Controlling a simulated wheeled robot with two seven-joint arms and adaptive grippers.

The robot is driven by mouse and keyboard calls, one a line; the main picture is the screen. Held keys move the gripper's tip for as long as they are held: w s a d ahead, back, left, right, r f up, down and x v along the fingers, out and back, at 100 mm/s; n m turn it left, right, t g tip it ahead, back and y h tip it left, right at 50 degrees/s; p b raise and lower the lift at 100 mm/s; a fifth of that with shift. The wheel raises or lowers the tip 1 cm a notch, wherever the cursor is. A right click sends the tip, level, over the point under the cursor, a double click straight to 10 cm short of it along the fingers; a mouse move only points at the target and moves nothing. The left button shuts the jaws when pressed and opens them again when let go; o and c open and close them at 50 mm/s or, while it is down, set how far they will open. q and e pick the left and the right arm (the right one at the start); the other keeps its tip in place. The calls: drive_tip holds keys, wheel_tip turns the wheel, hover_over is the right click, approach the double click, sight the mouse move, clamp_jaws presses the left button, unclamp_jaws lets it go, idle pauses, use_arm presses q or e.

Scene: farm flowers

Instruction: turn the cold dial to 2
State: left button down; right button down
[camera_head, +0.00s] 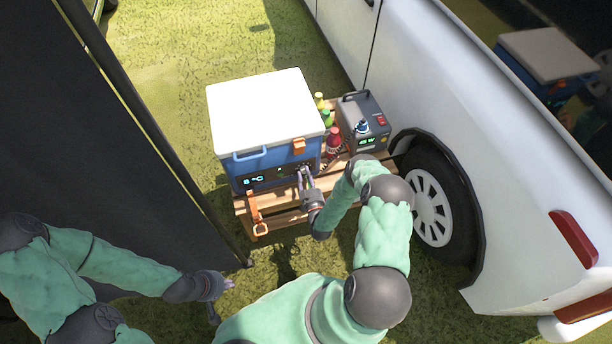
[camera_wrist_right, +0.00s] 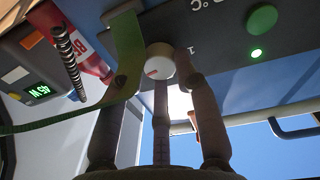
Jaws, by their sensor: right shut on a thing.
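The cooler (camera_head: 262,115) has a white lid, a blue body and a dark front panel (camera_head: 264,178) with a lit temperature readout. In the right wrist view the cold dial (camera_wrist_right: 158,63) is a small pale round knob with a red mark on its face. A numeral 1 is printed beside it; other numerals are hidden or unreadable. My right gripper (camera_head: 304,174) is at the right end of the panel, and its fingers (camera_wrist_right: 150,72) are shut on the dial from both sides. My left gripper (camera_head: 224,298) hangs low over the grass, away from the cooler, with its fingers apart and empty.
The cooler stands on a wooden pallet stand (camera_head: 285,212) with an orange strap (camera_head: 257,212). Bottles (camera_head: 333,133) and a grey power box (camera_head: 364,125) are to its right. A white vehicle (camera_head: 450,110) stands close on the right. A green strap (camera_wrist_right: 125,60) crosses near my right fingers.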

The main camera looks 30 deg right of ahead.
idle(0.5)
drive_tip(key=c, duration=0.9)
unclamp_jaws()
drive_tip(key=shift+s, duration=0.1)
drive_tip(key=v, duration=1.1)
drive_tip(key=shift+s, duration=0.4)
